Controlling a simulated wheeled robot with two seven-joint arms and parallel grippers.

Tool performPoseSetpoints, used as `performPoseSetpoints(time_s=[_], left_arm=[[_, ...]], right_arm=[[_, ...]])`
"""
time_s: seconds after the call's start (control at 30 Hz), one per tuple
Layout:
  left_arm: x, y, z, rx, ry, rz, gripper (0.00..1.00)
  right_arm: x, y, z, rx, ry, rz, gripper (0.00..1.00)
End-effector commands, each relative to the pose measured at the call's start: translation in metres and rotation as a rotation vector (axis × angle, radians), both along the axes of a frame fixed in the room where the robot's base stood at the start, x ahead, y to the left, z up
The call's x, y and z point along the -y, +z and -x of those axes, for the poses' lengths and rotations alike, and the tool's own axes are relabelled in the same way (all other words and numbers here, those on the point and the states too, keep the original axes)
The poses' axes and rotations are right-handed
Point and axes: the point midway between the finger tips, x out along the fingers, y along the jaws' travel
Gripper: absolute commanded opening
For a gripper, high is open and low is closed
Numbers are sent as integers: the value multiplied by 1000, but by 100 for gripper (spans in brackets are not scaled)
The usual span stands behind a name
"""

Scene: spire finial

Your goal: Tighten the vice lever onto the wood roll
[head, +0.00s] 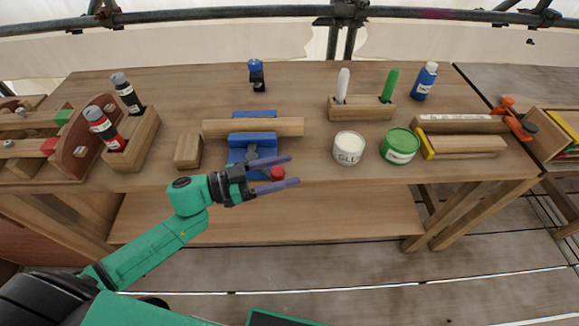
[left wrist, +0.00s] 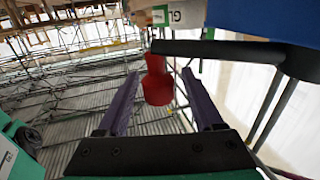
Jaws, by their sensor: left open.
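The blue vice (head: 240,156) stands near the table's front edge, with the wood roll (head: 285,127) lying crosswise in its jaws. The vice lever ends in a red knob (head: 278,173) at the front. In the left wrist view the red knob (left wrist: 157,82) hangs at the end of a dark lever bar (left wrist: 215,49), below the blue vice body (left wrist: 265,18). My left gripper (head: 294,169) is open, its purple fingers on either side of the red knob. Its fingers also show in the left wrist view (left wrist: 160,76), with visible gaps beside the knob. My right gripper is not in view.
A white glue can (head: 349,148) and a green can (head: 399,146) stand right of the vice. A wood block (head: 188,151) and a bottle rack (head: 133,150) are on the left. A blue-capped bottle (head: 256,75) and a marker holder (head: 361,110) stand behind.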

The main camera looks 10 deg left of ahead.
Motion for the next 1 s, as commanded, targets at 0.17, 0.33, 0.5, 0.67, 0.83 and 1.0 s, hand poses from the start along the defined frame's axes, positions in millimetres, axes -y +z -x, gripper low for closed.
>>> performPoseSetpoints(time_s=[0.17, 0.33, 0.5, 0.67, 0.83, 1.0], left_arm=[[14, 1, -8, 1, 0, -2, 68], [14, 0, -8, 0, -1, -1, 68], [14, 0, -7, 0, -1, -1, 18], [14, 0, -7, 0, -1, -1, 0], [14, 0, -7, 0, -1, -1, 0], [14, 0, -7, 0, -1, -1, 0]], right_arm=[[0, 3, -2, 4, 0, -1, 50], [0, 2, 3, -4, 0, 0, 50], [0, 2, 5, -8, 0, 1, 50], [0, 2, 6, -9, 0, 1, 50], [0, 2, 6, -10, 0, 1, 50], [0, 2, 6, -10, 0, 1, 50]])
